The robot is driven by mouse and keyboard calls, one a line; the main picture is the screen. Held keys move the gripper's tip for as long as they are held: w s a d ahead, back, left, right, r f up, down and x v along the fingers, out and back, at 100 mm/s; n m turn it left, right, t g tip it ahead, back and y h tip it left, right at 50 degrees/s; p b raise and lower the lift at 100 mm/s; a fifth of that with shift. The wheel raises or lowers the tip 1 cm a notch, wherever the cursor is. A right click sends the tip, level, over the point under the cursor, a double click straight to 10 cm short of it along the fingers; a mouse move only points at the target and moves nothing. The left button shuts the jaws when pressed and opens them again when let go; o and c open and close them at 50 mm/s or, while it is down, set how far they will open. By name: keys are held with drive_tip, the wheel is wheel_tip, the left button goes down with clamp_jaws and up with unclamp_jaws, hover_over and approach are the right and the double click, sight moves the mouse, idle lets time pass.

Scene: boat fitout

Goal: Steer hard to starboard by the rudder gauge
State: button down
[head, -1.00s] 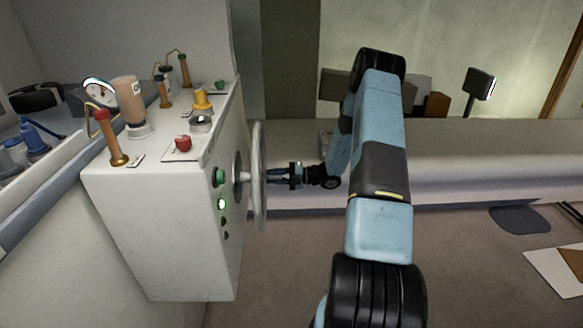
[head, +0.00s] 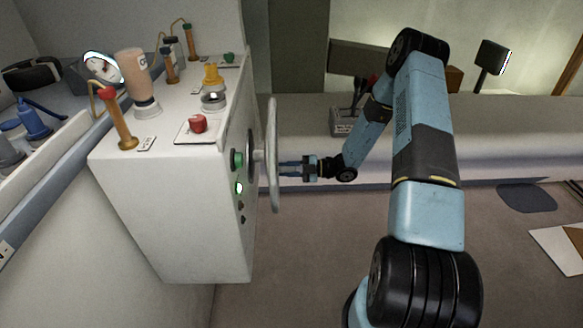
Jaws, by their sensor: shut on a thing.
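The steering wheel (head: 273,120) is pale and seen almost edge-on at the right face of the white console (head: 165,215). My gripper (head: 284,168) reaches it from the right, a little below the wheel's middle, and is shut on it. The fingertips' exact grip on rim or spoke is hard to make out from this angle. A round white dial (head: 101,67), perhaps the rudder gauge, stands at the console's far left. It is tilted and small, so I cannot read its needle.
The console top carries red-knobbed (head: 107,93) and other levers, a red button (head: 198,123) and a yellow knob (head: 212,76). A lever box (head: 344,121) sits on the bench behind. The floor (head: 315,265) is clear.

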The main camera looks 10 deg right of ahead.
drive_tip(key=shift+f, duration=0.1)
drive_tip(key=c, duration=1.2)
unclamp_jaws()
drive_tip(key=shift+w, duration=0.15)
drive_tip(key=shift+d, duration=0.1)
drive_tip(key=d, duration=0.4)
drive_tip(key=s+d, duration=0.1)
drive_tip(key=d, duration=0.4)
drive_tip(key=s+d, duration=0.1)
drive_tip(key=d, duration=0.3)
drive_tip(key=shift+d+f, duration=0.1)
drive_tip(key=shift+d, duration=0.15)
